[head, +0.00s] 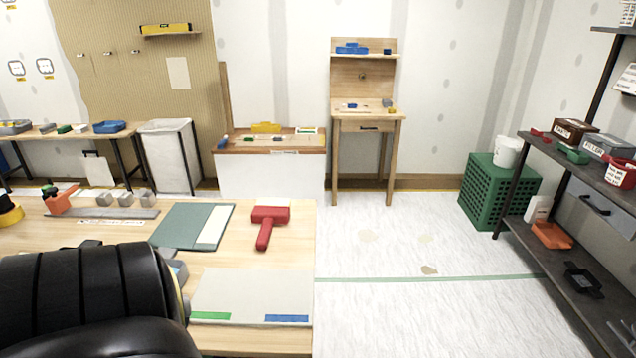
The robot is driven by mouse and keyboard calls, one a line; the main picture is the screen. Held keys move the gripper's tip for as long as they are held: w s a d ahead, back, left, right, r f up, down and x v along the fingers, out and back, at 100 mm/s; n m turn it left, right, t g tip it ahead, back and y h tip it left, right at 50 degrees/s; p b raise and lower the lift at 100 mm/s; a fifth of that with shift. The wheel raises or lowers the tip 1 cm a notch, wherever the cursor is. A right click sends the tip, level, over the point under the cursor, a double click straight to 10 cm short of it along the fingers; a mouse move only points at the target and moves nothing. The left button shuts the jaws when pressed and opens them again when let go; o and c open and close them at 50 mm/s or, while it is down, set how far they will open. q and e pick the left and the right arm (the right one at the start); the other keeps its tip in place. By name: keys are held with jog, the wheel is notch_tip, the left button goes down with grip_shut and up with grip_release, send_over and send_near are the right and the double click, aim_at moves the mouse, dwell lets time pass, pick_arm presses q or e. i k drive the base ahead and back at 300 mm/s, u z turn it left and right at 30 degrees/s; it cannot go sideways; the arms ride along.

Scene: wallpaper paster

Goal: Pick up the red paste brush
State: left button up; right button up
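The red paste brush (269,221) lies on the light wooden table near its right edge. Its wide head points to the back and its handle points toward me. It lies right of a green-grey mat with a white strip (196,227) and behind a pale board (252,294). My black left arm fills the lower left of the head view, short of the brush. Its gripper fingers cannot be made out. My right gripper is not in view.
A metal straightedge (110,213), several grey blocks and an orange tool (61,201) lie at the table's back left. A dark shelf unit (577,168) stands at the right, with a green crate (497,192) behind it. The floor right of the table is clear.

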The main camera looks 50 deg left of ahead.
aim_at(268, 212)
jog(key=i, duration=2.05)
jog(key=u, duration=4.15)
jog(key=i, duration=1)
